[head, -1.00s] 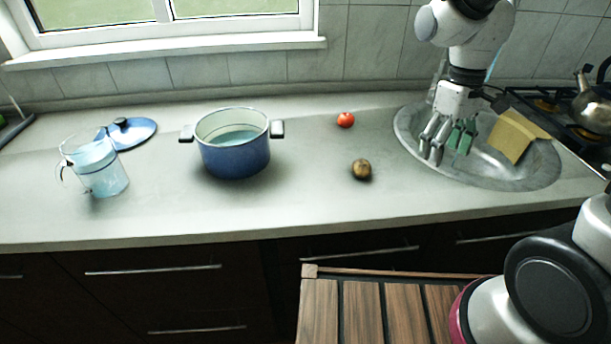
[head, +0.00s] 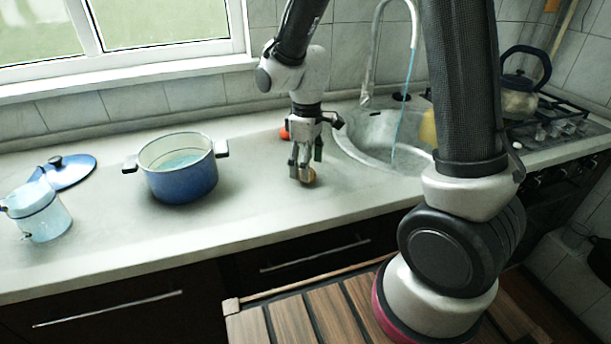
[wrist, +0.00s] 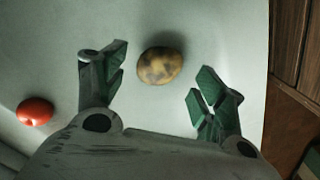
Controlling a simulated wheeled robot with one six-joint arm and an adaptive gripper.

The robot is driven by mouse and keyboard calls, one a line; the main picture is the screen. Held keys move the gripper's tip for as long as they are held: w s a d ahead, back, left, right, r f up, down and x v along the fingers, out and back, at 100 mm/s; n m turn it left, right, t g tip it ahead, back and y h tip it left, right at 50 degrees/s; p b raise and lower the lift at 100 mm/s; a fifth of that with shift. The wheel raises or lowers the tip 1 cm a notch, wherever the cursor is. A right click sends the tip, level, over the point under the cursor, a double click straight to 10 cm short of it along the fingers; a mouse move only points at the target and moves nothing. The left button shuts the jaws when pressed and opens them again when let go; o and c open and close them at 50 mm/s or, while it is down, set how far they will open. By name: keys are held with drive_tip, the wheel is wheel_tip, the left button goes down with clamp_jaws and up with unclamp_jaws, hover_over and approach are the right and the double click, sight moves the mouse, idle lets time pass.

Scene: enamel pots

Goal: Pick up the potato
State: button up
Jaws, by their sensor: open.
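The potato (wrist: 161,66) is brown and mottled and lies on the pale countertop. In the wrist view it shows ahead of the open fingers of my gripper (wrist: 158,90), between their lines and nearer the left finger. In the head view my gripper (head: 303,170) points down at the potato (head: 309,178), and its fingers partly hide it. No finger visibly grips the potato. Whether a finger touches it I cannot tell.
A blue pot (head: 183,182) and a blue lid (head: 65,172) stand left, with a jug (head: 42,215). A sink (head: 350,140) lies right.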

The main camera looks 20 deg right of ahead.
drive_tip(key=shift+f, duration=1.45)
drive_tip(key=c, duration=1.1)
drive_tip(key=shift+c, duration=0.2)
